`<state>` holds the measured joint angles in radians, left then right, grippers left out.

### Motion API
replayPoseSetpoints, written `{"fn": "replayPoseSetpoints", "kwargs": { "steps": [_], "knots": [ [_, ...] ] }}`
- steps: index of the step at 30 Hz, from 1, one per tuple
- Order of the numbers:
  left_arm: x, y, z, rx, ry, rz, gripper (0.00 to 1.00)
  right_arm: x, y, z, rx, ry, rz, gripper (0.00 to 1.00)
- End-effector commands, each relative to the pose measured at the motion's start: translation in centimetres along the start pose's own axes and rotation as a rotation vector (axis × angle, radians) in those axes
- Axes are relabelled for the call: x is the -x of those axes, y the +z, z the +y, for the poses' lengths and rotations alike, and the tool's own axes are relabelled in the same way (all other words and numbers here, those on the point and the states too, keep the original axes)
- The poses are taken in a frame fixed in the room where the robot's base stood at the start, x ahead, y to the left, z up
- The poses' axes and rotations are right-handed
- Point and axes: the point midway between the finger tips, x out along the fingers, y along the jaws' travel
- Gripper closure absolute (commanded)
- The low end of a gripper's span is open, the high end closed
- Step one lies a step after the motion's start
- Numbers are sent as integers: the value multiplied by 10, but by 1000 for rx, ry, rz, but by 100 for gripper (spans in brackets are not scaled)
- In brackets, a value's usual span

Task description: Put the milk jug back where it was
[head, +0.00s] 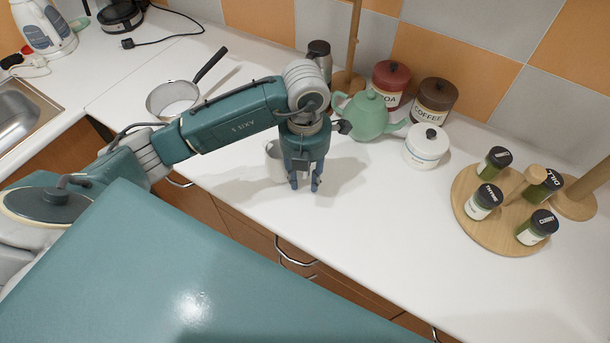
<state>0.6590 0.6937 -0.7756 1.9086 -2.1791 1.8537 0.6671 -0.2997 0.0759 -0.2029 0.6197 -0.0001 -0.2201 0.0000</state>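A small pale jug (273,163), which looks like the milk jug, stands on the white counter (365,220) near its front edge. My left gripper (304,187) points down just to the right of the jug and partly covers it. Its two fingers are apart, with no object seen between them. I cannot tell whether the gripper touches the jug. My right gripper is not in view.
A green teapot (368,117), a white sugar-like pot (427,147), a red cocoa tin (390,80) and a brown coffee tin (433,99) stand behind. A round wooden spice rack (474,218) is at right, a saucepan (173,98) at left. The front-middle counter is clear.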

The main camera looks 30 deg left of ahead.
Motion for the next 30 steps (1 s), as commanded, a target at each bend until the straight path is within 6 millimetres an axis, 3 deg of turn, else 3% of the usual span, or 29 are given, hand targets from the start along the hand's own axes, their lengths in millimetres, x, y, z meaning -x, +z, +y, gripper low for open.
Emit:
{"fn": "replayPoseSetpoints", "kwargs": {
  "steps": [11, 21, 30],
  "knots": [
    [11, 2, 0, 0, 1, -4, 70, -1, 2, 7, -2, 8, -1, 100],
    [85, 2, 2, -1, 4, -7, 70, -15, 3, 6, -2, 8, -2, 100],
    [119, 1, 1, 0, 1, -2, 70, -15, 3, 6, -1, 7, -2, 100]
  ]
}}
